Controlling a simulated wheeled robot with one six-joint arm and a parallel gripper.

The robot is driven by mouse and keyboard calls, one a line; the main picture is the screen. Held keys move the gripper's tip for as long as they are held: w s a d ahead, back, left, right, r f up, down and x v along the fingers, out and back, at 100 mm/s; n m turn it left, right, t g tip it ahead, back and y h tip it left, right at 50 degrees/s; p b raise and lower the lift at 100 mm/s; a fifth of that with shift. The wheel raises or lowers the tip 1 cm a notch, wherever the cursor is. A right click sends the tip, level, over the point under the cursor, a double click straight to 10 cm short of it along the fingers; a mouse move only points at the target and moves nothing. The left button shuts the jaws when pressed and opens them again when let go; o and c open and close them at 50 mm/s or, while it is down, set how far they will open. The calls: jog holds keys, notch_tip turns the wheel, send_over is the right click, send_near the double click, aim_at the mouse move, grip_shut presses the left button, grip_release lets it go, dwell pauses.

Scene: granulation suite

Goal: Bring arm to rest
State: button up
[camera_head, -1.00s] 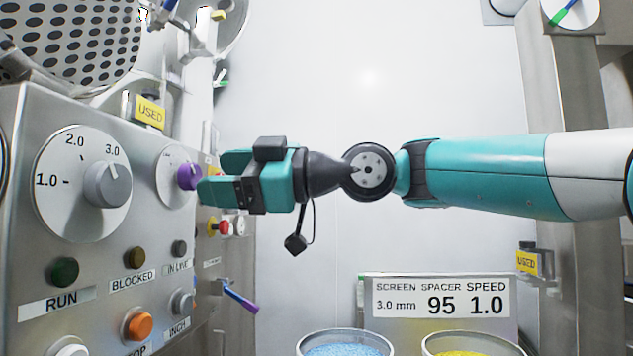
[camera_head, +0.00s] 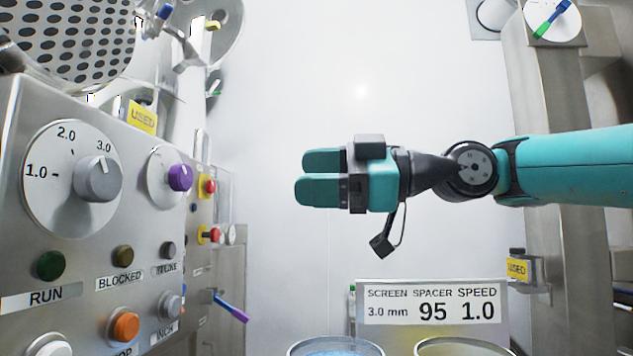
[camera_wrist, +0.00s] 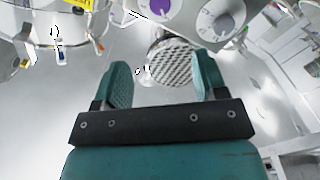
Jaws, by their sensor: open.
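My gripper (camera_head: 322,176) is in the middle of the head view, pointing left, in front of the pale wall. My teal arm reaches in from the right edge. In the wrist view the two teal fingers of my gripper (camera_wrist: 162,85) stand apart with nothing held between them. The purple knob (camera_head: 180,177) on the control panel (camera_head: 85,225) is to the left, with a clear gap to my fingertips. It also shows in the wrist view (camera_wrist: 160,8).
A grey speed dial knob (camera_head: 98,179) and several buttons sit on the panel. A sign (camera_head: 432,304) reads screen 3.0 mm, spacer 95, speed 1.0. Two round containers (camera_head: 335,346) stand low in front. A steel column (camera_head: 560,130) is at right. Space around my gripper is clear.

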jog(key=s+d+f+m+t+h, duration=0.1)
jog(key=s+d+f+m+h, duration=0.2)
jog(key=f, duration=0.4)
jog(key=s+f+m+h, duration=0.1)
jog(key=f+m+h, duration=0.1)
jog(key=f+m, duration=0.3)
jog(key=s+d+f+m+t+h, duration=0.1)
jog(key=s+d+f+m+h, duration=0.15)
jog(key=f, duration=0.55)
jog(key=s+d+f+m+g+h, duration=0.2)
jog(key=s+d+f+m+h, duration=0.1)
jog(key=s+d+f, duration=0.4)
jog(key=s+d+f+m+g+h, duration=0.2)
jog(key=s+d+f+m+h, duration=0.15)
jog(key=s+f, duration=0.35)
notch_tip(320, 180, up, 18)
jog(key=w+p, duration=0.1)
jog(key=p, duration=1.8)
jog(key=shift+w+a, duration=0.15)
jog(key=shift+w, duration=0.05)
